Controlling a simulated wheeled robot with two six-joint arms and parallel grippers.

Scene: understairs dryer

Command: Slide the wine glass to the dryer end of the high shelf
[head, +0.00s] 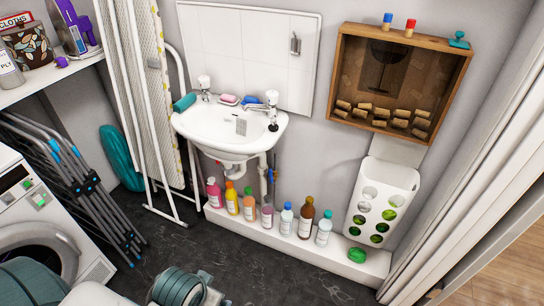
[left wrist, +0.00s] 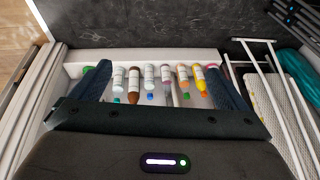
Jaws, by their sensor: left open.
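I see no loose wine glass in either view. A dark wine-glass shape shows only on the back panel of the wooden cork box (head: 345,70) on the wall in the head view. A white shelf (head: 50,73) is at the upper left, above the white dryer (head: 50,215); I cannot tell if it is the high shelf. My left gripper (left wrist: 158,69) is open and empty in the left wrist view, its fingers spread in front of a row of bottles on a ledge. In the head view no fingers show, only parts of my arms at the bottom. My right gripper is not in view.
A cloths box (head: 40,38) and a purple iron (head: 75,30) stand on the shelf. A folded drying rack (head: 75,185) and an ironing board (head: 150,90) lean nearby. A sink (head: 225,128), several bottles (head: 248,205) and a white bag holder (head: 383,195) line the wall.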

